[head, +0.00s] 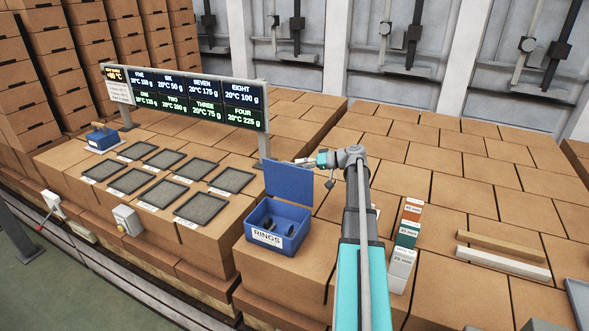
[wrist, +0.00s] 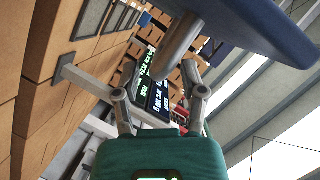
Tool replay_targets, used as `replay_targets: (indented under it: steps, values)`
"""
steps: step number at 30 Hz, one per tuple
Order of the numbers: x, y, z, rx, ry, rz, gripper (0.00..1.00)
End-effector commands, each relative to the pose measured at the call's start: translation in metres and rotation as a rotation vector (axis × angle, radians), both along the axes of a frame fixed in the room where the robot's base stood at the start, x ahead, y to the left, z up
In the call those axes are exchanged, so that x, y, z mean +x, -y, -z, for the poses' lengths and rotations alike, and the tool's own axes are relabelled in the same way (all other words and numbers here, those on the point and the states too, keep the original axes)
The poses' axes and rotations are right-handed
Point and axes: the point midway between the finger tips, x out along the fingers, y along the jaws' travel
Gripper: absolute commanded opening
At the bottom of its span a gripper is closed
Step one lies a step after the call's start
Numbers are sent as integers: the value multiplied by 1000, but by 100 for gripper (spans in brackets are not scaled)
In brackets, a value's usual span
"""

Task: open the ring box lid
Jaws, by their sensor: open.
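The ring box (head: 264,238) is a blue box labelled RINGS on the brown blocks, with a few dark rings inside. Its blue lid (head: 289,183) stands raised, roughly upright, at the back of the box. My gripper (head: 303,161) is by the lid's upper edge in the head view, partly hidden there. In the wrist view my gripper (wrist: 160,94) has its two fingers spread apart with nothing held. The lid (wrist: 255,25) fills the top right of that view, and a grey cylinder (wrist: 180,48) sticks out from beside it. I cannot tell whether a finger touches the lid.
A display board (head: 185,97) stands behind several dark grey pads (head: 201,207). A small blue box (head: 102,138) is at the far left. Upright orange, green and white blocks (head: 402,262) stand right of my arm, near two bars (head: 503,262). The block surface behind is clear.

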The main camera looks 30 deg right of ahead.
Motion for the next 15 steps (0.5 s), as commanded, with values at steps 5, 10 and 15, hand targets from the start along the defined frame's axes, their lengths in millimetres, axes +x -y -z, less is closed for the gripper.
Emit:
replay_targets:
  steps: [5, 10, 15]
  values:
    - [12, -13, 5, 0, 0, -1, 54]
    - [17, -18, 6, 0, 0, 0, 54]
    - [17, -19, 6, 0, 0, 1, 54]
